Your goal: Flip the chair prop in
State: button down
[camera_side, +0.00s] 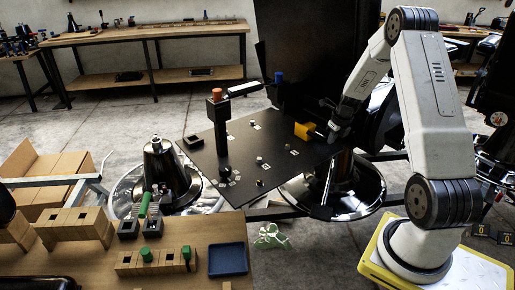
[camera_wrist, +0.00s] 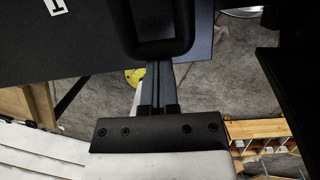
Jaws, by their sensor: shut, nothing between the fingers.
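I cannot tell for sure which part is the chair prop. A square black panel (camera_side: 205,165) stands out over the chair base, carrying small white labels and fittings. On it rise a black post (camera_side: 220,135) with an orange top and a lever arm (camera_side: 245,89), a blue-topped piece (camera_side: 279,79) and a yellow block (camera_side: 303,131). My gripper (camera_side: 332,135) is shut and empty, close to the right of the yellow block; contact cannot be told. In the wrist view, the fingers (camera_wrist: 159,80) run up to a dark rounded part (camera_wrist: 150,25) that hides their far ends.
A tall black panel (camera_side: 310,45) rises behind the work. A front bench (camera_side: 105,260) holds wooden blocks and a blue tray (camera_side: 228,259). A shiny black chair base (camera_side: 165,178) stands left. A workbench (camera_side: 150,32) lines the wall. Open floor lies between.

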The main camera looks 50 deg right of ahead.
jog(key=shift+w+d, duration=0.1)
jog(key=shift+w, duration=0.4)
jog(key=shift+s, duration=0.15)
jog(key=shift+s+a+f, duration=0.1)
jog(key=shift+s+a, duration=0.15)
jog(key=shift+s, duration=0.55)
jog(key=shift+s+a+f, duration=0.1)
jog(key=shift+s+a, duration=0.05)
jog(key=shift+s, duration=0.35)
jog(key=shift+s+a+f, duration=0.1)
jog(key=shift+s+a, duration=0.05)
jog(key=shift+s, duration=0.3)
jog(key=v, duration=1)
jog(key=shift+s, duration=0.1)
